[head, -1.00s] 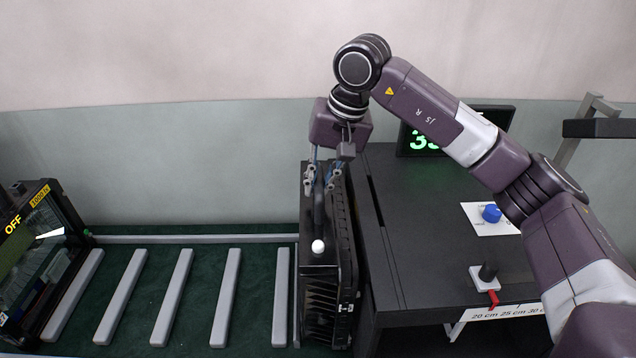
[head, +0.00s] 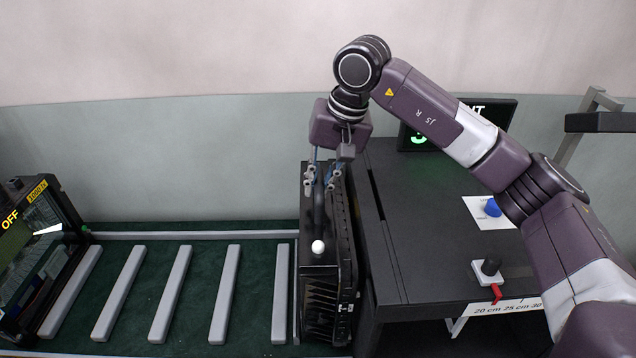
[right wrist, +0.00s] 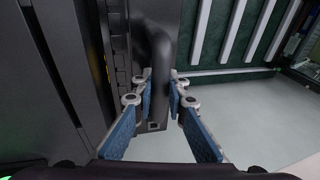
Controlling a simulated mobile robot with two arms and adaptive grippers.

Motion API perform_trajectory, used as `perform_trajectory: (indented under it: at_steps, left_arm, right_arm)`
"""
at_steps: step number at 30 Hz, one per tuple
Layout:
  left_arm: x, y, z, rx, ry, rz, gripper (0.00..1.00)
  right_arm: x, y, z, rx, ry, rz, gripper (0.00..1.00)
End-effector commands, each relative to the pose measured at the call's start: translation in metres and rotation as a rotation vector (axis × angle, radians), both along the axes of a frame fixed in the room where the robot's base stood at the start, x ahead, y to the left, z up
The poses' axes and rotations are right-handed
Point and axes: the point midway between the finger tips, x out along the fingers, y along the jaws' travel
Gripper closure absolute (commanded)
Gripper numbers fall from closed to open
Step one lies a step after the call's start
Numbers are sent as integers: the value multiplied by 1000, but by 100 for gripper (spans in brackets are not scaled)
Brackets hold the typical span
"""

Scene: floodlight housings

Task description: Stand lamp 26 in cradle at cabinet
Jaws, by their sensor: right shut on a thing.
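A black floodlight housing (head: 327,290) with cooling fins stands upright in the middle of the head view, just left of the dark table. No number 26 is readable on it. My right gripper (head: 322,178) reaches down from above and is shut on its top handle. In the right wrist view, the blue-padded fingers (right wrist: 160,100) close on both sides of the black handle (right wrist: 160,65). I cannot tell whether the housing's foot touches anything. No cradle is clearly recognisable. My left gripper is not in view.
Grey parallel bars (head: 171,295) lie on a green bed to the left. A dark box (head: 40,255) marked OFF stands at far left. The dark table (head: 430,250) at right bears a blue knob (head: 492,208), a red-levered switch (head: 489,268) and a partly hidden green display (head: 485,113).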

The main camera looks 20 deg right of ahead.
Motion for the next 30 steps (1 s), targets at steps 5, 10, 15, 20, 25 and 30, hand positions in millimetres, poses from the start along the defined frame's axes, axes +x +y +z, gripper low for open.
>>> perform_trajectory:
  at_steps: [5, 10, 15, 20, 25, 30]
  left_arm:
    - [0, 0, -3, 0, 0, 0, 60]
    - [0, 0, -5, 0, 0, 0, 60]
    - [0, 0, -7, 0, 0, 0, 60]
    - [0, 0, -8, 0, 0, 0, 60]
    - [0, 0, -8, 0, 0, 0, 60]
    - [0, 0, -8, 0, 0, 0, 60]
  right_arm:
    - [2, 1, 3, 7, -14, 1, 100]
    - [2, 1, 0, 7, -14, 0, 100]
    - [2, 1, -3, 7, -14, 1, 100]
    - [2, 1, -4, 7, -14, 1, 100]
    - [2, 1, -4, 7, -14, 0, 100]
    - [2, 1, -4, 7, -14, 0, 100]
